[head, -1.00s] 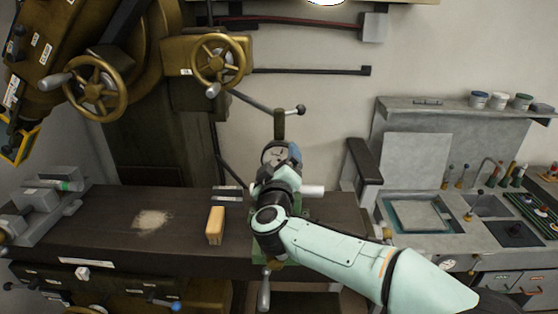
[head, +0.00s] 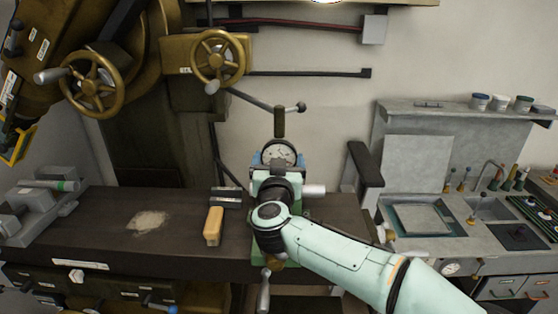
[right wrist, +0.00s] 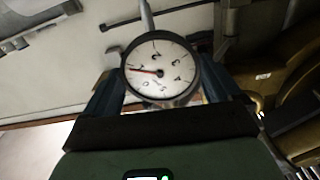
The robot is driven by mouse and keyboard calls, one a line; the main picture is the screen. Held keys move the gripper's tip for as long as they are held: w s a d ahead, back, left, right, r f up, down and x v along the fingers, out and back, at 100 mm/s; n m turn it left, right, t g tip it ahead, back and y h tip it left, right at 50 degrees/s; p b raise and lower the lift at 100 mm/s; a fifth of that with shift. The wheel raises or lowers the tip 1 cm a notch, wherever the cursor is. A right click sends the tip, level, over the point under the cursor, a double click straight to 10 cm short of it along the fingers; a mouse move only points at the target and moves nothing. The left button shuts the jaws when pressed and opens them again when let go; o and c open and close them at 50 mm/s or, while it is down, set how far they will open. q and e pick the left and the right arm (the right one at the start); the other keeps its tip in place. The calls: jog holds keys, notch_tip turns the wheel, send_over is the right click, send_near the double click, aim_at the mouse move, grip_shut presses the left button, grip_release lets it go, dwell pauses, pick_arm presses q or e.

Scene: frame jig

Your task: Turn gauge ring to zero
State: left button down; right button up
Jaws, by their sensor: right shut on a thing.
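The right wrist view shows the gauge face (right wrist: 160,70) close up, with a red needle pointing left. A mark that looks like 0 lies at the lower left of the dial, a little off the needle tip. My right gripper (head: 280,160) has its blue fingers on both sides of the gauge and is shut on its ring. My left gripper is not in view.
A yellow block (head: 214,226) and a dark grey block (head: 226,197) are on the dark bench (head: 110,235) left of my arm. A brass-coloured machine with handwheels (head: 219,57) stands behind. A grey workstation (head: 440,235) with jars is at right.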

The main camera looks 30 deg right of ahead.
jog(key=m+b, duration=0.2)
jog(key=m, duration=0.3)
jog(key=shift+f, duration=0.1)
jog(key=o, duration=0.4)
jog(key=shift+m, duration=0.5)
jog(key=shift+c, duration=0.2)
jog(key=shift+o, duration=0.6)
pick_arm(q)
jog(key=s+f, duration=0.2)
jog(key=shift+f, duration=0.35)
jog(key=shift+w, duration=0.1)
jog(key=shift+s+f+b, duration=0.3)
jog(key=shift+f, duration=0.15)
pick_arm(e)
jog(key=v, duration=0.7)
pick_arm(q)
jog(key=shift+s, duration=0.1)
